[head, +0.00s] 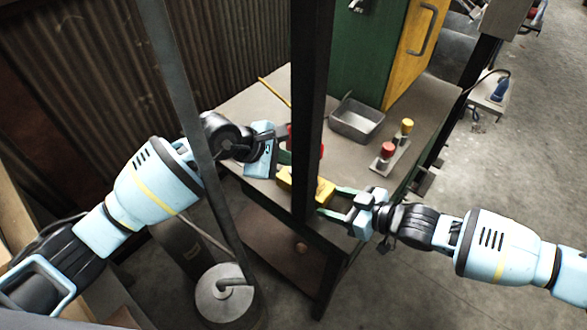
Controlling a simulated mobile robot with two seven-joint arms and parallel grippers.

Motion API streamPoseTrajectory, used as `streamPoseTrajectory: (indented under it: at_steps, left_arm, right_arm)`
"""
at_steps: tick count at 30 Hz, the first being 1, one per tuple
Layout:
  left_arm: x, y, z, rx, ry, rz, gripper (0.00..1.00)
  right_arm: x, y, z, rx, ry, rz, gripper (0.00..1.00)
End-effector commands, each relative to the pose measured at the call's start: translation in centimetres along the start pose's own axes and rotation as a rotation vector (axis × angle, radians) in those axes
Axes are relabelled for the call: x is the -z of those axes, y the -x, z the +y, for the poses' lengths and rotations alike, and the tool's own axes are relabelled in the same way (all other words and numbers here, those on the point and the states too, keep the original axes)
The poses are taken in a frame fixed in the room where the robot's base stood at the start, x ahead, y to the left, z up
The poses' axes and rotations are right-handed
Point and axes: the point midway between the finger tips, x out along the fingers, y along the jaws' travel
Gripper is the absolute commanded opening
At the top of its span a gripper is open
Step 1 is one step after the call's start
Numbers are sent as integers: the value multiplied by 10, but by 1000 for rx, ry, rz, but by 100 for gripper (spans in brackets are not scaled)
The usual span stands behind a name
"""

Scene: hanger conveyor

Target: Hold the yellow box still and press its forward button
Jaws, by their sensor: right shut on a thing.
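A red part (322,150) shows beside the post near those fingertips.
The dark post (311,90) stands between my grippers, and a grey slanted pole (178,75) crosses my left arm. On the table (245,105) are a metal tray (357,121), a red knob (388,149) and a yellow knob (407,125). A green and yellow cabinet stands behind.

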Motion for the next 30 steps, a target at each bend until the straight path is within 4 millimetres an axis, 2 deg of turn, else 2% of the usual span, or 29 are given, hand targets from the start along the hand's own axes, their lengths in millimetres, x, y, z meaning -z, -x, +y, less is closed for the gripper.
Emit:
streamPoseTrajectory:
  at_steps: [30]
  left_arm:
    - [4, -6, -4, 1, 1, 0, 0]
  right_arm:
    - [0, 0, 0, 0, 0, 0, 29]
